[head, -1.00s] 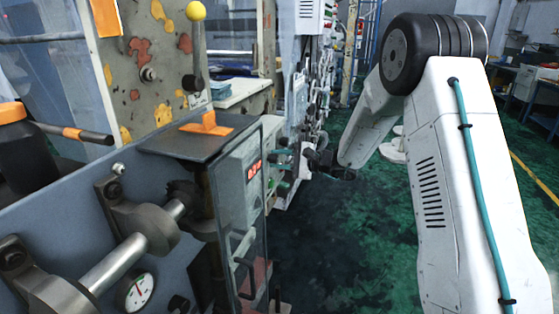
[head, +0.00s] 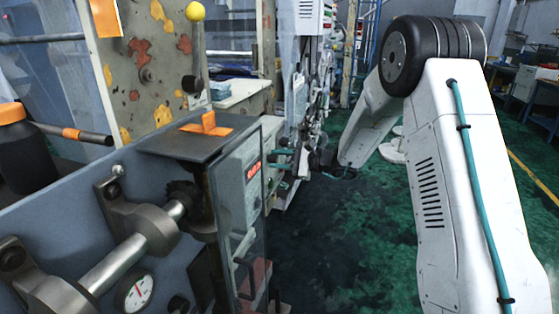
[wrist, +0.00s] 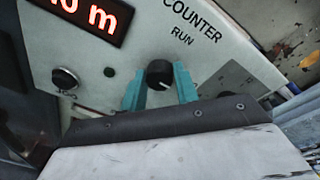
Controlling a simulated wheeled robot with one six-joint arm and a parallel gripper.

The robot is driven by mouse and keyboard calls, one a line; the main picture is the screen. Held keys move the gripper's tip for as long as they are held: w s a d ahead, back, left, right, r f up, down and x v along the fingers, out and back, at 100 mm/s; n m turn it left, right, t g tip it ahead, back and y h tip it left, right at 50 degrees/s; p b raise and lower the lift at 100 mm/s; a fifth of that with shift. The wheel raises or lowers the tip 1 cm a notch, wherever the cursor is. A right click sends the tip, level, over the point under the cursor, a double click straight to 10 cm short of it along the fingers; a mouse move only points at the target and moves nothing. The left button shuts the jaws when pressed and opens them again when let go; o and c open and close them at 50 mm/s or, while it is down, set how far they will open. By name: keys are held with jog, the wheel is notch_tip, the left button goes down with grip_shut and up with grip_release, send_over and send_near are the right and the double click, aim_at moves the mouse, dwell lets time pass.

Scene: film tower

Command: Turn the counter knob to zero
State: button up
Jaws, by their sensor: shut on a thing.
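The counter knob (wrist: 160,74) is a small round black knob with a white pointer line, on a pale panel marked COUNTER and RUN. In the wrist view its line points to the lower right. My gripper (wrist: 159,73) has a teal finger on each side of the knob and is shut on it. In the head view the display (head: 254,171) is too small to read surely, and my gripper (head: 282,160) is at the panel's right side, with the knob not discernible.
A yellow-topped lever (head: 196,45) and a dark shelf (head: 190,140) stand near the panel. The green floor (head: 335,240) at right is open.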

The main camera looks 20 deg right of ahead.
jog(key=o, duration=1)
jog(key=shift+d+f, duration=0.1)
jog(key=shift+f, duration=0.1)
jog(key=shift+r, duration=0.1)
jog(key=v, duration=0.7)
jog(key=shift+s+d, duration=0.3)
